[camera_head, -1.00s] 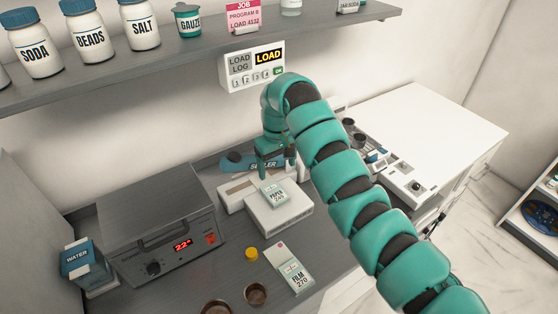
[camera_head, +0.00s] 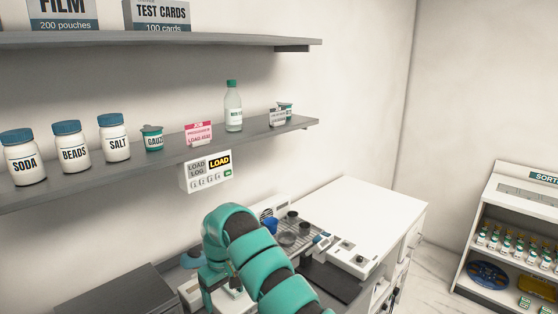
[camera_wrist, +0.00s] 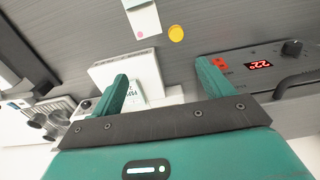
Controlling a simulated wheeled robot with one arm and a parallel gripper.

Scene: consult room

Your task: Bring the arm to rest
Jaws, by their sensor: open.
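My arm (camera_head: 262,258) is teal with dark joints and reaches in from the bottom of the head view, bent over above the counter. My gripper (camera_wrist: 165,88) shows in the wrist view with its two teal fingers wide apart and nothing between them. Beyond the fingers is a white sealer box (camera_wrist: 128,72) with a small paper packet (camera_wrist: 132,92) on it, partly hidden by the left finger. The fingertips are mostly out of sight in the head view.
A dark oven (camera_wrist: 262,65) with a red display stands beside the gripper. A white load panel (camera_head: 207,171) hangs under the shelf (camera_head: 262,128) with jars. A tray with cups (camera_head: 292,232) and a white cabinet top (camera_head: 365,215) lie to the right. A sorting rack (camera_head: 510,235) stands far right.

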